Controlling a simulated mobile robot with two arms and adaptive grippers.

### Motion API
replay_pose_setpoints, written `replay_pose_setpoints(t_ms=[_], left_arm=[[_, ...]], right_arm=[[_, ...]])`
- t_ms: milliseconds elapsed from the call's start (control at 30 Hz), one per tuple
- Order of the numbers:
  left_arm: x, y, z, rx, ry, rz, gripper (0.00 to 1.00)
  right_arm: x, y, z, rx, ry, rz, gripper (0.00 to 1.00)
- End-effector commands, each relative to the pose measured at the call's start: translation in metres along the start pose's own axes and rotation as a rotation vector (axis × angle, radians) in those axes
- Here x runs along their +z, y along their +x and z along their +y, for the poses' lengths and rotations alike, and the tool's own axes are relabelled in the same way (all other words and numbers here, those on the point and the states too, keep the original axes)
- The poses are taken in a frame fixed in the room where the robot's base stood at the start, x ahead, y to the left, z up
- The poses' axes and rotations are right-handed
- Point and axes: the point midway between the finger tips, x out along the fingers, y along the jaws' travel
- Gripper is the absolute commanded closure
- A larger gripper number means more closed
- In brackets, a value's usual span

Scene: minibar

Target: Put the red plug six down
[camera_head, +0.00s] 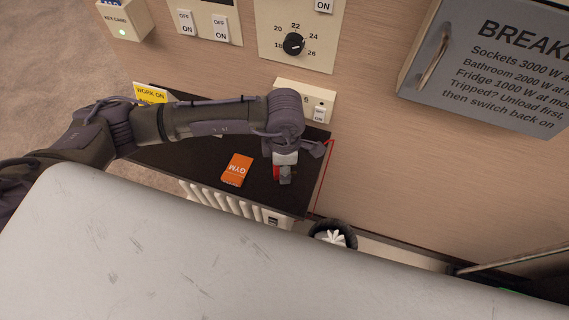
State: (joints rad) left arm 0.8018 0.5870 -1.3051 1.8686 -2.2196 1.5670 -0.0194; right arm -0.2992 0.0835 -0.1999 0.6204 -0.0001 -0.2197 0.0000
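My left gripper (287,174) reaches in from the left and points down over the dark shelf (206,155). A small red piece, which looks like the red plug (277,173), shows at its fingertips, partly covered by a finger. The gripper appears closed on it. A thin red cord (326,178) runs down past the shelf's right end. A socket panel marked 6 (291,88) is on the wall just behind my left wrist, with a switch (319,114) reading ON; my arm covers part of the panel. My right gripper is out of view.
An orange GYM card (237,170) lies on the shelf left of the gripper. A yellow sign (150,94) stands at the back left. A white ribbed radiator (220,203) is below the shelf's front. A grey breaker box (480,65) is on the wall at right.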

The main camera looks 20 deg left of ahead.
Motion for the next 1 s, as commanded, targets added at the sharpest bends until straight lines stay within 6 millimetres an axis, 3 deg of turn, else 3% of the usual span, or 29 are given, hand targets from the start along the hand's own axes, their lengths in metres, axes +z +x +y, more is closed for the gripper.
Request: replay_pose_setpoints(t_ms=[467, 500, 633, 1000], left_arm=[[0.0005, 0.0129, 0.0003, 0.002, 0.0, -0.001, 0.95], [0.0004, 0.0119, 0.0003, 0.002, 0.0, -0.001, 0.5], [0.0003, 0.0113, 0.0002, 0.001, 0.0, 0.0, 0.28], [0.0003, 0.0069, 0.0002, 0.001, 0.0, 0.0, 0.28]], right_arm=[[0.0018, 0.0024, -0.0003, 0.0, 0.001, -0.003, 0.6], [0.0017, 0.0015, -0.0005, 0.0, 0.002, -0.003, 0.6], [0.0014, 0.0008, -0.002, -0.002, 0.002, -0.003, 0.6], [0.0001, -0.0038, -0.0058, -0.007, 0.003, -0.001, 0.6]])
